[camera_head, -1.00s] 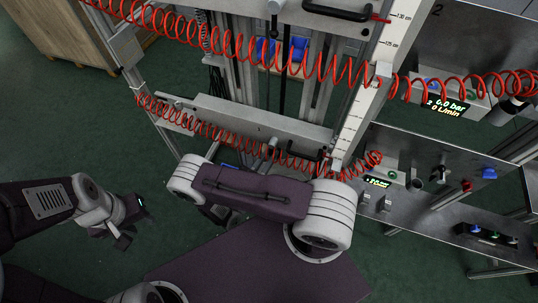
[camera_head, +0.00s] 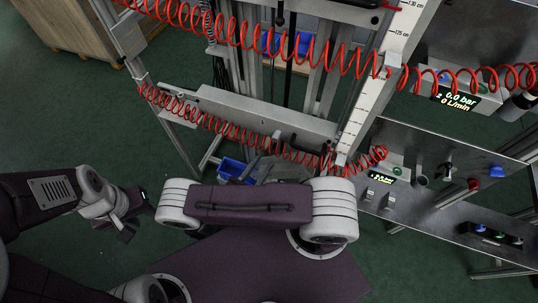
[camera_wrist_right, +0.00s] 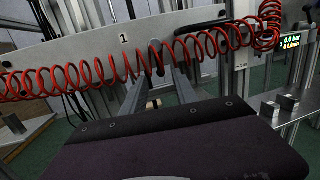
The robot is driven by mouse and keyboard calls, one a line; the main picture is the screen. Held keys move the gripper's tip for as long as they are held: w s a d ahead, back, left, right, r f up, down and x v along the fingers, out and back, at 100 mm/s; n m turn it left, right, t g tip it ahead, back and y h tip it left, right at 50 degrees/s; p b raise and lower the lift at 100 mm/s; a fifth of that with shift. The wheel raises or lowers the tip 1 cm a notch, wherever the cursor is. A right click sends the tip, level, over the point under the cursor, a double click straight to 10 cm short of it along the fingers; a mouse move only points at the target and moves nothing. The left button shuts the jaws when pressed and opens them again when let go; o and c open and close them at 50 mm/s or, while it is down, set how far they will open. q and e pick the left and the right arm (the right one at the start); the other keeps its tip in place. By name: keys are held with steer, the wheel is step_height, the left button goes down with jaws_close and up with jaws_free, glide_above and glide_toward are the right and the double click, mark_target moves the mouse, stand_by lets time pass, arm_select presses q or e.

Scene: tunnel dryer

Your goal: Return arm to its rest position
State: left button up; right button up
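My left arm comes in from the left in the head view, with its small gripper (camera_head: 118,229) hanging low over the green floor. The fingers are too small and dark to tell whether they are open, and I see nothing held. My right arm (camera_head: 250,203) lies across the middle of the head view, a purple link between two white joints, in front of the machine. Its gripper is hidden there, and I cannot make out its fingers in the right wrist view.
A grey panel (camera_wrist_right: 95,50) marked 1 and a coiled red hose (camera_wrist_right: 200,46) are close ahead in the right wrist view. A metal shelf (camera_head: 440,145) with knobs and displays stands right. A blue bin (camera_head: 232,168) is behind my right arm. Green floor (camera_head: 60,125) is open at left.

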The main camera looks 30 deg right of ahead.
steer(key=shift+v, duration=0.9)
